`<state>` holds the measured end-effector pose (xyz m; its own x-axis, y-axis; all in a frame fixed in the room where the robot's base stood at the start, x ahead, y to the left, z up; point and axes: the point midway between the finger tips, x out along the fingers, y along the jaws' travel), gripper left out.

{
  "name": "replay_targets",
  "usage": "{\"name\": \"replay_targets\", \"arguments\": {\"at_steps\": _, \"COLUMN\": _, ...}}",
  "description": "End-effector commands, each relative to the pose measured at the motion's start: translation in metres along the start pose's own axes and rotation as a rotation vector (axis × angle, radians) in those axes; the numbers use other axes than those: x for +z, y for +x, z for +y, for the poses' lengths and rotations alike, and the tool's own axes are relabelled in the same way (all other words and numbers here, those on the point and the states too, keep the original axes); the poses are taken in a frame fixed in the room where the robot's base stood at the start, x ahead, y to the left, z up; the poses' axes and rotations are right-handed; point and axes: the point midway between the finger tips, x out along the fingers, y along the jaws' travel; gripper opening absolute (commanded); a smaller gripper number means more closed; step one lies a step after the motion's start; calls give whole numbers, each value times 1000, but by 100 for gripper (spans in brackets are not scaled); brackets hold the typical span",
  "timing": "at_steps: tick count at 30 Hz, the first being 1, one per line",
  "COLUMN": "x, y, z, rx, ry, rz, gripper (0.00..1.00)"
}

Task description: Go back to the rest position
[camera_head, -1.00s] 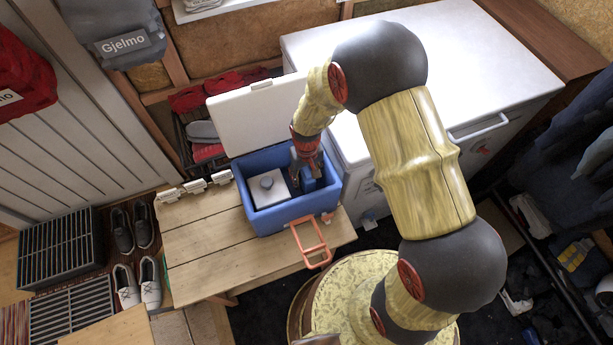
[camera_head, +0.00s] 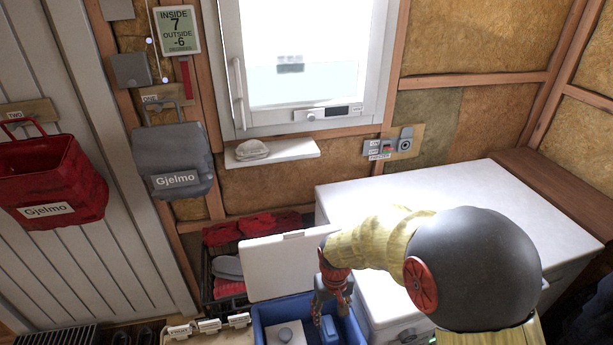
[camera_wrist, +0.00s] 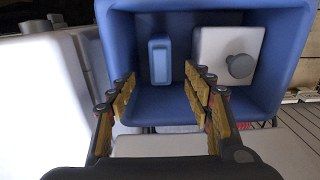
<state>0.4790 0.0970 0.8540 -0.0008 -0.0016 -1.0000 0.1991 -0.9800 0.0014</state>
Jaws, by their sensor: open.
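My gripper (camera_head: 334,294) is above the right part of the open blue cooler box (camera_head: 262,324). In the wrist view my gripper (camera_wrist: 158,95) has its padded fingers spread wide with nothing between them. Inside the cooler (camera_wrist: 285,85) lie a small blue block (camera_wrist: 160,62) and a white box with a grey round knob (camera_wrist: 215,48). The blue block also shows in the head view (camera_head: 328,328), just below the fingers. The cooler's white lid (camera_head: 282,268) stands open behind it. The front of the cooler is cut off in the head view.
A white chest freezer (camera_head: 380,190) stands right of and behind the cooler. A window (camera_head: 297,60) with a narrow shelf (camera_head: 285,152) is on the back wall. Grey (camera_head: 172,158) and red (camera_head: 50,180) bags hang at left. A crate with red cloths (camera_head: 225,235) is behind the lid.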

Motion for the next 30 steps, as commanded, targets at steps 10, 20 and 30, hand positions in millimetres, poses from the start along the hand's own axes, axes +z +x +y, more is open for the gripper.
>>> {"name": "replay_targets", "arguments": {"at_steps": 10, "x": 64, "y": -30, "z": 4, "rx": 0, "ry": 0, "rz": -91, "gripper": 51}}
{"name": "replay_targets", "arguments": {"at_steps": 20, "x": 126, "y": -146, "z": 26, "rx": 1, "ry": 61, "rz": 56, "gripper": 51}}
{"name": "replay_targets", "arguments": {"at_steps": 30, "x": 189, "y": -244, "z": 48, "rx": 25, "ry": 151, "rz": 348, "gripper": 51}}
